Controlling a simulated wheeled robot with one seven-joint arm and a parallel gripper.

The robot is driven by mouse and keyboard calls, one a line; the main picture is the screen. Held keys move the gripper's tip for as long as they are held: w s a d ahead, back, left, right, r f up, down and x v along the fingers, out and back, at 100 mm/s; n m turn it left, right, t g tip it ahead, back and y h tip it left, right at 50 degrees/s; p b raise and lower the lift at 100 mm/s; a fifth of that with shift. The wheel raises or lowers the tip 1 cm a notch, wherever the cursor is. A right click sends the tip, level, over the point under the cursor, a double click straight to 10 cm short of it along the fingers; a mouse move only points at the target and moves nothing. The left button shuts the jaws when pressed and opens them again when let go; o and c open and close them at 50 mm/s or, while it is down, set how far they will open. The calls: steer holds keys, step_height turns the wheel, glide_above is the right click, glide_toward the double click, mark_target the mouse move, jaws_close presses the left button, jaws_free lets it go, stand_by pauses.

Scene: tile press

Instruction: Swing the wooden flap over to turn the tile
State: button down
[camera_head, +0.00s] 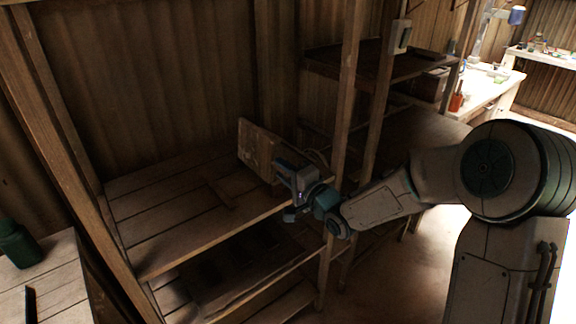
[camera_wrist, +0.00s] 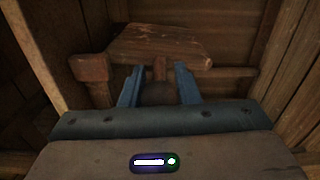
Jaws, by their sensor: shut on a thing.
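The wooden flap (camera_head: 256,147) stands raised and tilted over the right part of a plank shelf in the head view. In the wrist view a wooden board (camera_wrist: 160,44), which looks like the flap, lies just beyond the fingers. My gripper (camera_head: 284,170) is at the flap's lower right side. In the wrist view its two blue fingers (camera_wrist: 158,76) are shut on a small wooden piece (camera_wrist: 159,68) below the board, seemingly the flap's handle. I cannot make out the tile in either view.
The plank shelf (camera_head: 165,215) is mostly bare left of the flap. Wooden posts (camera_head: 343,130) stand close to the right of my gripper. A wooden block (camera_wrist: 91,68) is left of the fingers. A dark green container (camera_head: 18,244) stands at far left.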

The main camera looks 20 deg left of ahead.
steer(key=shift+w+d+f+m+p, duration=0.1)
steer(key=shift+w+d+m+p, duration=0.45)
steer(key=shift+m+p, duration=0.5)
steer(key=shift+w+d+m+p, duration=0.3)
steer(key=shift+w+m+p, duration=0.3)
steer(key=shift+m+p, duration=0.4)
steer(key=c, duration=1.1)
jaws_free()
steer(key=shift+w+f, duration=0.1)
steer(key=v, duration=1.4)
